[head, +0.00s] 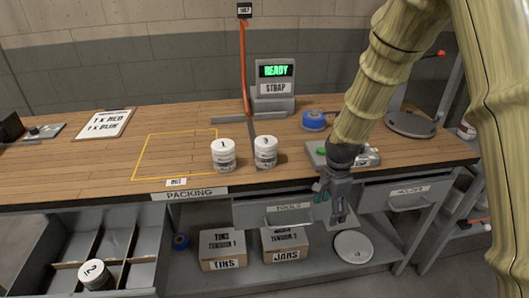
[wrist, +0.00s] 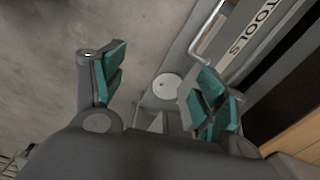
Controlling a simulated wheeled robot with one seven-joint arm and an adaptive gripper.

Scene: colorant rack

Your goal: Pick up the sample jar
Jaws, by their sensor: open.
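Two white lidded jars stand upright side by side on the wooden bench, a left jar (head: 223,155) marked 1 and a right jar (head: 265,152) whose mark is hard to read. A third white jar (head: 94,275), marked 2, sits in a compartment of the divided grey drawer at lower left. I cannot tell which one is the sample jar. My gripper (head: 334,205) is open and empty, pointing down in front of the bench edge, to the right of the jars. The wrist view shows its teal-padded fingers (wrist: 160,90) apart, with no jar between them.
The TOOLS drawer (head: 287,210) and its handle lie close to my gripper. A round white disc (head: 353,247) and TINS (head: 222,250) and JARS (head: 285,246) boxes are on the lower shelf. A READY display (head: 274,85) stands behind the jars. The yellow outlined area (head: 175,155) is clear.

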